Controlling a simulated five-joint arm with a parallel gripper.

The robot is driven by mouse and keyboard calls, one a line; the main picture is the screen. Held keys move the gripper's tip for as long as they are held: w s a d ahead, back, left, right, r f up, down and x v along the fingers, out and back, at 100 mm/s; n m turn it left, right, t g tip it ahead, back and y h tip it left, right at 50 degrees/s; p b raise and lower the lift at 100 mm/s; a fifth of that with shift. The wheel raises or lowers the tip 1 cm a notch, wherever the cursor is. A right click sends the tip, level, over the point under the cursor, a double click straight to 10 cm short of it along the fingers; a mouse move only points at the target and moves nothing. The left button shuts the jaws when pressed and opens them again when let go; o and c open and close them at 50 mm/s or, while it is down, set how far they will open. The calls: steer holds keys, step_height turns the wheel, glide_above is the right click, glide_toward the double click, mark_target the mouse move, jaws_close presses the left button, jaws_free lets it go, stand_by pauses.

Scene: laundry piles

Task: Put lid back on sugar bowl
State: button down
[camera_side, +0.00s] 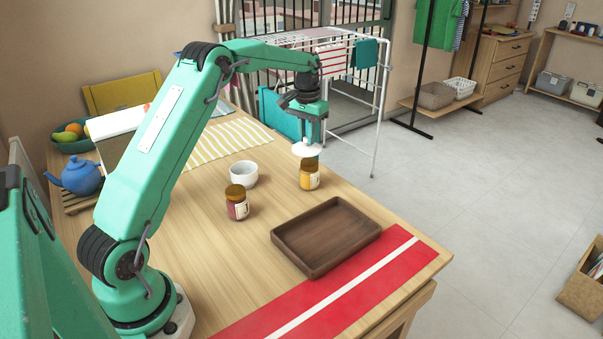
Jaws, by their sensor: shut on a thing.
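My gripper (309,139) points down and is shut on a white lid (306,150). The lid hangs level above the table and, in this view, directly over a jar with yellow contents. A white, open bowl (243,175), which looks like the sugar bowl, stands upright on the table to the lower left of the gripper. The lid is apart from the bowl. The fingertips' hold on the lid's top is small in the picture.
A yellow jar (309,179) stands below the lid, and a dark red jar (237,207) stands in front of the bowl. A brown wooden tray (283,245) lies nearer the front right, beside a red runner (399,263). A blue teapot (81,177) stands at left.

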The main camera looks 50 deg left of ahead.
steer(key=shift+s+a, duration=0.1)
steer(key=s+a+r+n, duration=0.1)
steer(key=s+a, duration=0.3)
steer(key=s, duration=0.4)
steer(key=s+a+n, duration=0.4)
steer(key=s+a, duration=0.1)
steer(key=s, duration=0.3)
steer(key=shift+a+r, duration=0.25)
steer(key=shift+r, duration=0.15)
steer(key=shift+f, duration=0.2)
step_height(320, 180, down, 6)
stand_by(0.3)
steer(key=shift+f, duration=0.2)
stand_by(2.1)
steer(key=c, duration=1.2)
jaws_free()
steer(key=shift+c, duration=0.2)
